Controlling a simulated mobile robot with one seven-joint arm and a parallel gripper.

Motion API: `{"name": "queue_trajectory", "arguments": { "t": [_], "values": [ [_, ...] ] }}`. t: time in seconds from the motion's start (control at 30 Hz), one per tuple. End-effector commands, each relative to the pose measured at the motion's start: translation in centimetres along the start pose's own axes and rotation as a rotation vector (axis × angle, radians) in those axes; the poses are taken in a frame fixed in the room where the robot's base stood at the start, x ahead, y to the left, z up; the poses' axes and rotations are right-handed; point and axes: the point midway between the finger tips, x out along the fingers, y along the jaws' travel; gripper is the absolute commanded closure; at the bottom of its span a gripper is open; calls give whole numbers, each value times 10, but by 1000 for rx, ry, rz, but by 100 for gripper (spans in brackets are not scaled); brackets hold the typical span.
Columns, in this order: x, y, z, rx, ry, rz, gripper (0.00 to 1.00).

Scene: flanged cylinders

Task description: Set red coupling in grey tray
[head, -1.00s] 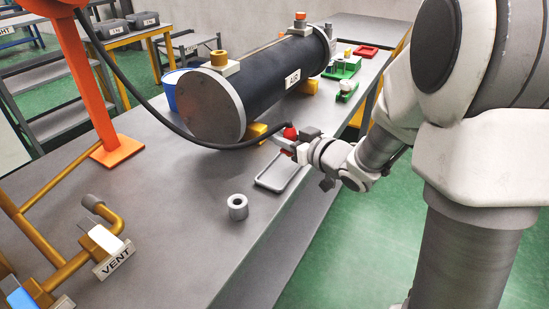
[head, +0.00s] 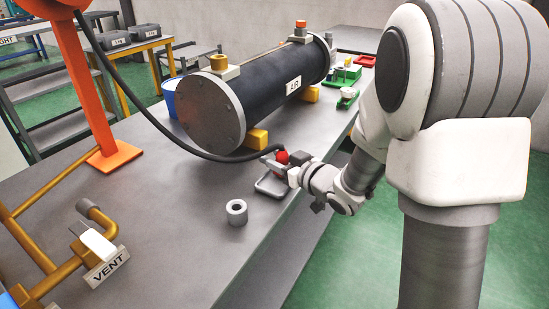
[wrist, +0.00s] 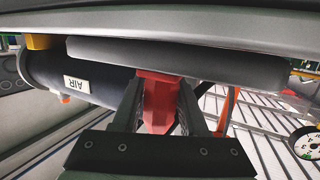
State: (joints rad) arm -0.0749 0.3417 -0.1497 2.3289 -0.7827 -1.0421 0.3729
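The red coupling (head: 282,157) is at the end of a black hose (head: 190,141). My gripper (head: 281,164) is shut on the coupling. Whether the coupling touches the tray floor cannot be told.
A grey ring (head: 237,212) stands on the bench in front of the tray. The black AIR tank (head: 275,85) lies behind on yellow blocks (head: 256,138). VENT piping (head: 80,262) is at lower left. The bench between is clear.

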Motion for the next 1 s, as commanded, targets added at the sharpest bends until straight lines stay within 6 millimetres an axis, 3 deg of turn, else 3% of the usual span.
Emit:
{"name": "queue_trajectory", "arguments": {
  "t": [0.03,0.1,0.53,0.93,1.0],
  "values": [
    [0,0,0,0,0,0,47],
    [0,0,0,0,0,0,35],
    [-3,0,-7,1,0,1,35],
    [-96,1,-7,3,0,6,35],
    [-96,0,0,-2,5,0,35]
  ]
}}
